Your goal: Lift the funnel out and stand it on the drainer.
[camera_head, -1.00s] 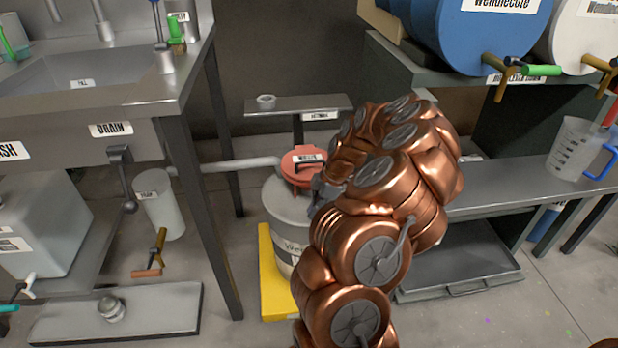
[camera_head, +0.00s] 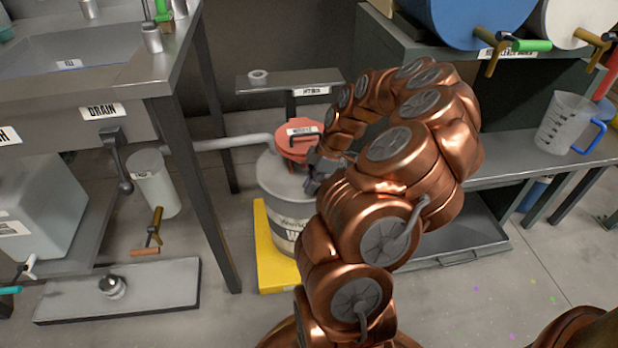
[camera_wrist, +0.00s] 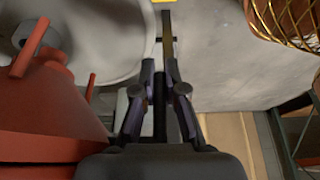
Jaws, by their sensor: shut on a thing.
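The red funnel (camera_head: 291,146), with a labelled top, sits on the grey drum (camera_head: 285,205) in the head view. Its red side fills the lower left of the wrist view (camera_wrist: 45,105). My gripper (camera_head: 318,170) is at the drum's right edge, just below and right of the funnel. In the wrist view my gripper (camera_wrist: 159,72) is shut on a thin dark bar (camera_wrist: 167,30); I cannot tell what the bar belongs to. A small raised shelf (camera_head: 270,83) with an unclear label stands behind the drum; I cannot tell whether it is the drainer.
The drum stands on a yellow base (camera_head: 268,255). A grey pipe (camera_head: 235,141) runs behind it to the left. A sink bench (camera_head: 110,80) is at left, above a low floor tray (camera_head: 150,285). A bench (camera_head: 520,165) with a jug (camera_head: 566,122) is at right.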

